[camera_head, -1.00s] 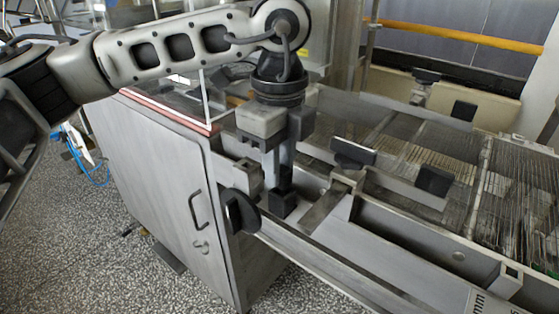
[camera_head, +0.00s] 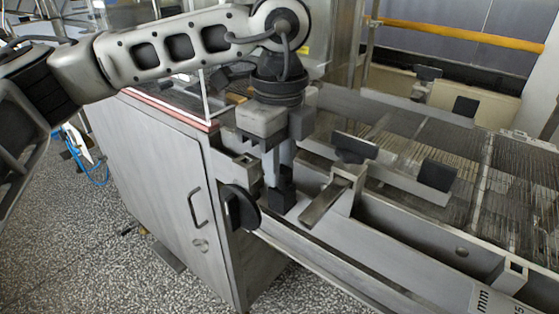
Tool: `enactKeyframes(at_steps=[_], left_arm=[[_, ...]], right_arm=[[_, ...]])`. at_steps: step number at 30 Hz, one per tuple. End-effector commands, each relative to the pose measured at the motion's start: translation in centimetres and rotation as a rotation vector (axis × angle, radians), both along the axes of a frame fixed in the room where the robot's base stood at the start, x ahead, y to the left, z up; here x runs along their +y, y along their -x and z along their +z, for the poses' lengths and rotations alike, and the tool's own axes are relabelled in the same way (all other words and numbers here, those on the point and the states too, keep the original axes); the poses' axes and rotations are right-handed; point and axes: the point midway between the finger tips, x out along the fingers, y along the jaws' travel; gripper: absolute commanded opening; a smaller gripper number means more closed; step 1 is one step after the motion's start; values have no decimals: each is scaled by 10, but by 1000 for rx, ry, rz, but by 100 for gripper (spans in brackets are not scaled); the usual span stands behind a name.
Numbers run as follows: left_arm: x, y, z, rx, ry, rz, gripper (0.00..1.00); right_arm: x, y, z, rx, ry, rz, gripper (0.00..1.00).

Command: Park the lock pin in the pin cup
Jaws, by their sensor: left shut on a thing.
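My left gripper (camera_head: 279,196) points straight down over the near side rail of the machine, behind the round black knob (camera_head: 241,207). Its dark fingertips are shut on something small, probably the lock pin. The pin itself is hidden between the fingers, so I cannot see its shape or whether its lower end touches anything. I cannot make out the pin cup for certain. A small square-topped grey bracket (camera_head: 241,166) stands just left of the fingers. My right gripper is not in view.
A flat metal bar (camera_head: 325,204) slopes beside the fingers on the right. Black pads on brackets (camera_head: 354,147) stand over the wire mesh belt (camera_head: 408,150). A long rail (camera_head: 335,262) runs to the lower right. A grey cabinet door (camera_head: 160,175) lies to the left.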

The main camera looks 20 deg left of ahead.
Motion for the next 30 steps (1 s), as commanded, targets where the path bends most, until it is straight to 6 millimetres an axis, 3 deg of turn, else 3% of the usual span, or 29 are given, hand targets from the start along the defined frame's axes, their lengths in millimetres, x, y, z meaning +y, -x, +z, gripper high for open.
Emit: enactKeyframes(at_steps=[9,10,12,24,30], left_arm=[[0,0,-1,0,0,0,0],[0,0,-1,0,0,0,26],[0,0,-1,0,0,0,46],[0,0,-1,0,0,0,46],[-1,-1,37,-6,1,0,46]], right_arm=[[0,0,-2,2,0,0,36],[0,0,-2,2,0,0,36],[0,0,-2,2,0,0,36],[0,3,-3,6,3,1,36],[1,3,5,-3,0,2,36]])
